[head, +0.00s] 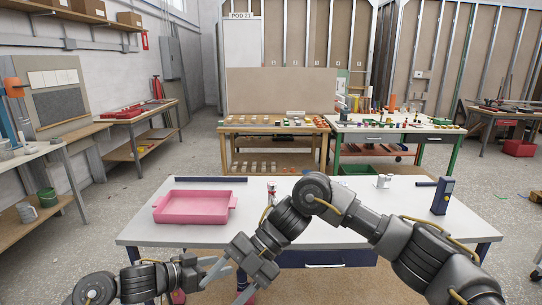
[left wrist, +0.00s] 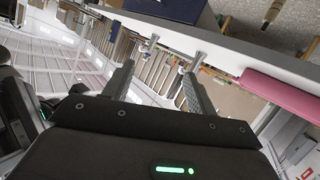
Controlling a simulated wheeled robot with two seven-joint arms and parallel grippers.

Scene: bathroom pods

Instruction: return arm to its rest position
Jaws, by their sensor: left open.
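My left arm comes in from the lower left in the head view. Its gripper (head: 217,268) is in front of the white table's near edge, close to my right gripper. In the left wrist view the left gripper (left wrist: 162,82) has its two fingers apart, with nothing held between them. My right arm comes in from the right, bends high over the middle of the table and reaches down to the left. Its gripper (head: 243,289) is near the bottom edge of the picture, and its jaws are not clear there.
The white table (head: 340,225) bears a pink tray (head: 195,207), a dark bar (head: 211,180), a small red-and-white item (head: 271,187), a white fitting (head: 383,181) and a dark blue device (head: 443,196). The tray also shows in the left wrist view (left wrist: 285,95). Workbenches stand behind.

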